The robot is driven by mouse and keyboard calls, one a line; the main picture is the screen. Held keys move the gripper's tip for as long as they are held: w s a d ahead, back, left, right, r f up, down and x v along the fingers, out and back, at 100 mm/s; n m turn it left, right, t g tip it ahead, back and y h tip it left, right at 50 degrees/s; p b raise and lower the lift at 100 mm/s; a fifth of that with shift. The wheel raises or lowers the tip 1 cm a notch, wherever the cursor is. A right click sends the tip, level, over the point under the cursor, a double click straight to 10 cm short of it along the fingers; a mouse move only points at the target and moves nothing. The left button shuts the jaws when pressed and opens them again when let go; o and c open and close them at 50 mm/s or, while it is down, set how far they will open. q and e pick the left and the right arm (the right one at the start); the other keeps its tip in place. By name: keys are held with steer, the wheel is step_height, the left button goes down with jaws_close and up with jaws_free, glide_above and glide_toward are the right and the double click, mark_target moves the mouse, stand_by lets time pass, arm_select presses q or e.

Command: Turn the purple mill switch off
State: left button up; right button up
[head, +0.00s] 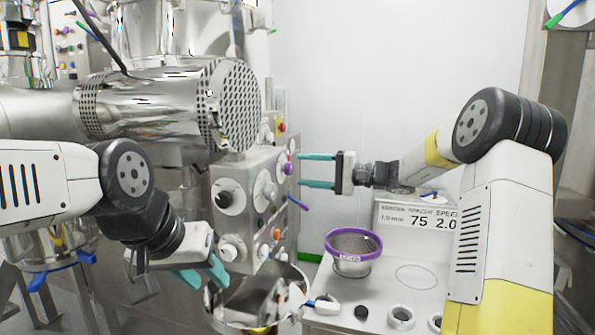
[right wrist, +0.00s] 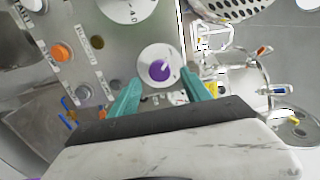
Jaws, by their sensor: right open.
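The purple mill switch (head: 288,168) is a purple knob on a pale round dial, on the side of the grey control panel. In the right wrist view the purple knob (right wrist: 160,70) lies between and just beyond my fingertips. My right gripper (head: 301,171) is open and empty, pointing left at the switch, with its teal fingers level and one above the other. A small gap shows between its tips and the knob. In the right wrist view my right gripper (right wrist: 160,84) straddles the lower part of the dial. My left gripper (head: 205,276) appears open and empty, low at the left.
The control panel (head: 232,170) carries other dials and an orange button (right wrist: 62,52) close by. A perforated steel drum (head: 230,105) sits above the panel. A purple-rimmed sieve (head: 352,268) stands on the white bench (head: 425,272) below my right gripper. A steel bowl (head: 258,300) is near my left gripper.

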steer(key=v, duration=0.4)
steer(key=shift+s+d, duration=0.15)
steer(key=shift+d, duration=0.25)
steer(key=s+a+f+n+g+h, duration=0.1)
steer(key=s+a+h, duration=0.15)
steer(key=s, duration=0.35)
steer(key=s+a+f+n+g+h, duration=0.1)
steer(key=s+f+h, duration=0.15)
steer(key=s, duration=0.35)
steer(key=s+a+g+h, duration=0.1)
steer(key=s+h, duration=0.2)
steer(key=s, duration=0.3)
steer(key=s+d+f+n+t+h, duration=0.1)
steer(key=s+d+f+h, duration=0.1)
steer(key=s, duration=0.5)
steer(key=s+d+f+n+t+h, duration=0.1)
steer(key=s+d+f+t+h, duration=0.1)
steer(key=s+d, duration=0.5)
steer(key=s+f+h, duration=0.1)
steer(key=h, duration=0.1)
steer(key=shift+d+t+h, duration=0.2)
steer(key=shift+t+h, duration=0.1)
steer(key=shift+h, duration=0.1)
steer(key=shift+d, duration=0.2)
steer(key=shift+c, duration=0.5)
